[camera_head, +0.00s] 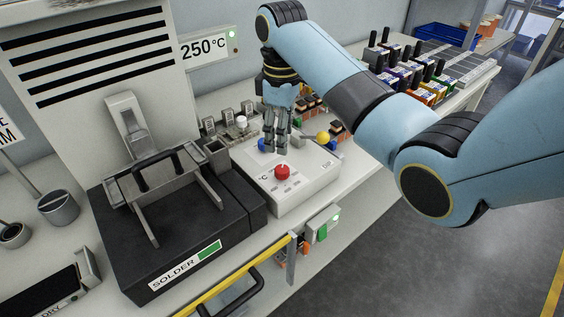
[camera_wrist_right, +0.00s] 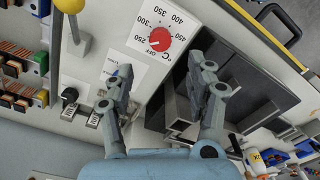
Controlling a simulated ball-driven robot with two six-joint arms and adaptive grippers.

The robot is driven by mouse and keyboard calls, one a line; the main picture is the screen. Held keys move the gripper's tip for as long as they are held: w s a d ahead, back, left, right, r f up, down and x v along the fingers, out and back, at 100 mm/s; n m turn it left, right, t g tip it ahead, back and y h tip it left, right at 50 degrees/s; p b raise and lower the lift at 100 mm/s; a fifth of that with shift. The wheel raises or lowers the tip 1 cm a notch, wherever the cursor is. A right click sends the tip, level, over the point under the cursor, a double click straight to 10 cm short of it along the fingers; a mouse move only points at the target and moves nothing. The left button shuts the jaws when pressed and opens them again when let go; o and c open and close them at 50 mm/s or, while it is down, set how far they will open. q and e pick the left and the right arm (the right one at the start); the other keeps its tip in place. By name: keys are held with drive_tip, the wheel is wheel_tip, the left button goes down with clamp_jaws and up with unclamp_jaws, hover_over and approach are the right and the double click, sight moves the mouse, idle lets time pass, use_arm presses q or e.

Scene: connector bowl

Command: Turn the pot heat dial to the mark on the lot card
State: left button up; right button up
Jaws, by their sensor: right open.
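The red pot heat dial (camera_head: 282,172) sits on top of a white control box (camera_head: 300,190). In the right wrist view the dial (camera_wrist_right: 159,38) has a printed scale from OFF and 250 up through 450. A pale mark on the knob seems to lie near the OFF and 250 side, too small to read surely. My right gripper (camera_head: 276,147) points down over the box, just behind the dial. Its fingers (camera_wrist_right: 160,68) are apart and empty, not touching the dial. I cannot identify the lot card. My left gripper is out of view.
The black solder pot unit (camera_head: 185,235) stands left of the box. A yellow-balled lever (camera_head: 322,137) and a blue knob (camera_head: 262,144) are close to my right gripper. Several coloured connectors stand at the back right. The bench front edge runs close by.

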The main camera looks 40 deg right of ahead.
sight(282, 169)
wheel_tip(282, 169, down, 10)
drive_tip(key=shift+r, duration=0.1)
drive_tip(key=shift+c, duration=0.4)
clamp_jaws()
drive_tip(key=shift+r, duration=0.1)
